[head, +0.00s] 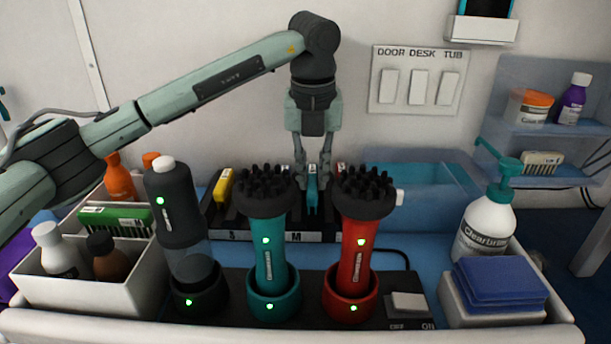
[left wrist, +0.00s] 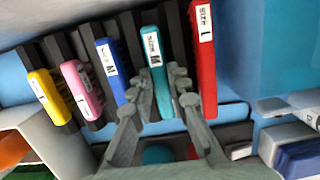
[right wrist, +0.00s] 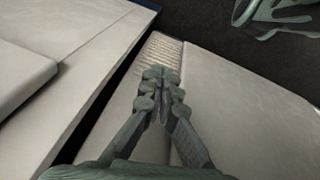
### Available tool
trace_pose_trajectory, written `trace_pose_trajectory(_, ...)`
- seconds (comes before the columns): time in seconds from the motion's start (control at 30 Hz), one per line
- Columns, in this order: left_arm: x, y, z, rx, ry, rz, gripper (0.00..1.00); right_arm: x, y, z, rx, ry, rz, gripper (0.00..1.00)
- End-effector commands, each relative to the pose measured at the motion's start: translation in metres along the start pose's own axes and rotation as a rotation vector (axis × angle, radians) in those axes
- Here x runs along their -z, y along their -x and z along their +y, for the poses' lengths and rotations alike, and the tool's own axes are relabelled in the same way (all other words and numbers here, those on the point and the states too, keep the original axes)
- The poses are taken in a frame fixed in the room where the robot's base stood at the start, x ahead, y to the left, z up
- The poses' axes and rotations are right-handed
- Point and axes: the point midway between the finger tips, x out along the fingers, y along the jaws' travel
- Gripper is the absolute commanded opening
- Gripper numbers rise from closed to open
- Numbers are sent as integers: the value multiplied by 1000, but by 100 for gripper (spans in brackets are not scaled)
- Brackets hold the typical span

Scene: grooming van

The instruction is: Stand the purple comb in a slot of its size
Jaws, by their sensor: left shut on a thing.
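No purple comb can be made out in any view. The comb rack (head: 215,236) stands behind the upright groomers, with size labels on its front, S and M readable. My left gripper (head: 313,178) points down into the rack and is shut on a teal comb (left wrist: 157,75) labelled size M. The teal comb stands in the rack between a blue size M comb (left wrist: 110,70) and a red size L comb (left wrist: 203,60). A pink comb (left wrist: 82,92) and a yellow comb (left wrist: 50,97) stand further left. My right gripper (right wrist: 161,85) is shut and empty above a pale surface.
Black, teal (head: 268,250) and red (head: 355,250) groomers stand in front of the rack, partly hiding it. A white bin (head: 95,292) at left holds bottles and a green M comb (head: 115,220). A pump bottle (head: 486,222) and blue cloths (head: 497,280) are at right.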

Motion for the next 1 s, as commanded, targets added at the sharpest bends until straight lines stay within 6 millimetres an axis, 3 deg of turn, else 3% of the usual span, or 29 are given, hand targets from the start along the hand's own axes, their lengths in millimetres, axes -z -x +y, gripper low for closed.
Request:
trace_pose_trajectory(0.5, 1, -4, -1, 0, 1, 0, 0, 7, 6, 0, 0, -5, 9, 0)
trace_pose_trajectory(0.53, 1, -4, -1, 0, 1, 0, 17, 8, 8, 0, 0, -5, 9, 0)
trace_pose_trajectory(0.7, 1, -4, -1, 0, 1, 0, 37, 7, 8, 0, 0, -6, 6, 0)
trace_pose_trajectory(1.0, 1, -3, -1, 0, 1, 0, 37, 7, 8, 1, 0, -5, 6, 0)
